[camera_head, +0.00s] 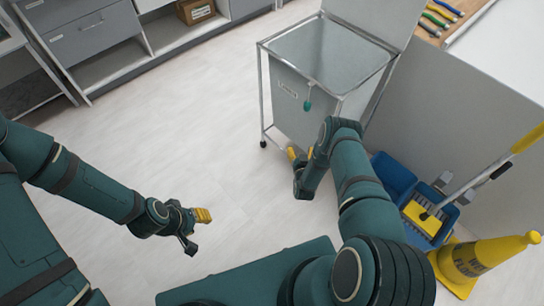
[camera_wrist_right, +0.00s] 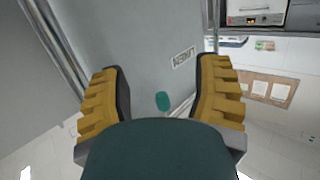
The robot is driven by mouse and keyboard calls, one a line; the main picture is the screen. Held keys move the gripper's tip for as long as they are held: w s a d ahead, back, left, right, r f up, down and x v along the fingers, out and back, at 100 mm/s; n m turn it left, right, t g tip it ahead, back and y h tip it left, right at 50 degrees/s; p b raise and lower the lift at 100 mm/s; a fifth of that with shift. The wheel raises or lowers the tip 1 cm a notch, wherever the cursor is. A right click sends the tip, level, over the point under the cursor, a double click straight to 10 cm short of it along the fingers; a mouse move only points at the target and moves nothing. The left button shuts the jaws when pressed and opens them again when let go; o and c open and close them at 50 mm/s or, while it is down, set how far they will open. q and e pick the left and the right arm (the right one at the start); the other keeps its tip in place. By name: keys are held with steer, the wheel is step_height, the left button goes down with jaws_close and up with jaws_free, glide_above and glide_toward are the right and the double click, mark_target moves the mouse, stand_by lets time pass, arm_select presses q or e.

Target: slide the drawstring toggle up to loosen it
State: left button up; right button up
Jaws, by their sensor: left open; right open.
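The teal drawstring toggle (camera_head: 307,105) hangs on a short cord at the front of a grey laundry hamper (camera_head: 310,125) in a metal frame. In the right wrist view the toggle (camera_wrist_right: 163,101) shows between the two yellow fingers, beyond my gripper's dark body. My right gripper (camera_head: 296,160) is open and empty, in front of the hamper and below the toggle, with no contact visible. It also shows in the right wrist view (camera_wrist_right: 161,100). My left gripper (camera_head: 196,229) is open and empty above the floor, well away from the hamper.
A blue mop bucket (camera_head: 396,178) with a yellow-handled mop stands right of my right arm, near a yellow caution cone (camera_head: 481,260). Grey cabinets with a cardboard box (camera_head: 195,11) line the back left. The floor between is clear.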

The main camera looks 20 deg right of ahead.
steer(key=s+a+r+g+y+p, duration=0.3)
steer(key=s+a+r+g, duration=0.1)
steer(key=a+r, duration=0.3)
steer(key=s+a+r+n+g+y+p, duration=0.1)
steer(key=s+a+r+g+y+p, duration=0.2)
steer(key=a+r, duration=0.5)
step_height(320, 180, up, 3)
steer(key=shift+s+a+r+g+y+p, duration=0.1)
steer(key=shift+s+a+g+y+p, duration=0.2)
steer(key=shift+s+g+y, duration=0.5)
steer(key=shift+s, duration=0.25)
